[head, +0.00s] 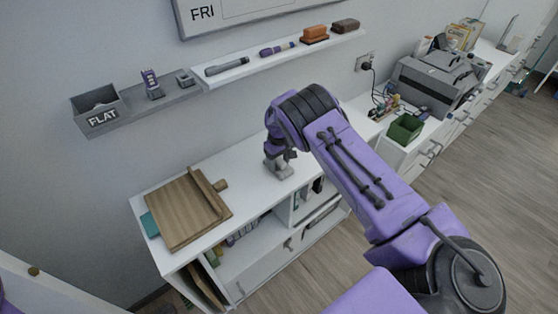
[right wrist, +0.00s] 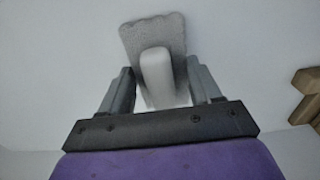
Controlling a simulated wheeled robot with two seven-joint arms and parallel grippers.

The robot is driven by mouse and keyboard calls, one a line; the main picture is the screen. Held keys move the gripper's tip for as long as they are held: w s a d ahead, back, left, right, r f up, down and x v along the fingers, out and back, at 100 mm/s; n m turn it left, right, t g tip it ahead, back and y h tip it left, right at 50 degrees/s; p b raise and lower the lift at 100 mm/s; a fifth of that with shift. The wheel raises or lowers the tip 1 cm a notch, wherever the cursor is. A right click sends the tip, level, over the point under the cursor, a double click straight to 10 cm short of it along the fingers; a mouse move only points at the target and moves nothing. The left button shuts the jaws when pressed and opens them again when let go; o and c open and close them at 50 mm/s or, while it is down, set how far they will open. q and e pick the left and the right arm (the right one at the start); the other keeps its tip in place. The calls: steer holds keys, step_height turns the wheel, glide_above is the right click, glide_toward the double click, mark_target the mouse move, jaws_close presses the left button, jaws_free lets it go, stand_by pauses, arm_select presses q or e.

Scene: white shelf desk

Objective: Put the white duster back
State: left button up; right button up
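The duster, with a grey pad and a white block-like handle, lies on the white desk top. It shows in the right wrist view (right wrist: 157,70) and, partly hidden by my gripper, in the head view (head: 281,168). My right gripper (head: 275,152) points down just over it. In the right wrist view the right gripper's fingers (right wrist: 162,90) stand apart on both sides of the handle, with a gap visible on each side. My left gripper is not in view.
A wooden board (head: 186,212) lies left on the desk.

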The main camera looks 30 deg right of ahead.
mark_target(279, 159)
steer(key=o, duration=0.4)
steer(key=shift+f, duration=0.15)
steer(key=shift+o, duration=0.2)
step_height(279, 159, up, 12)
steer(key=b, duration=0.2)
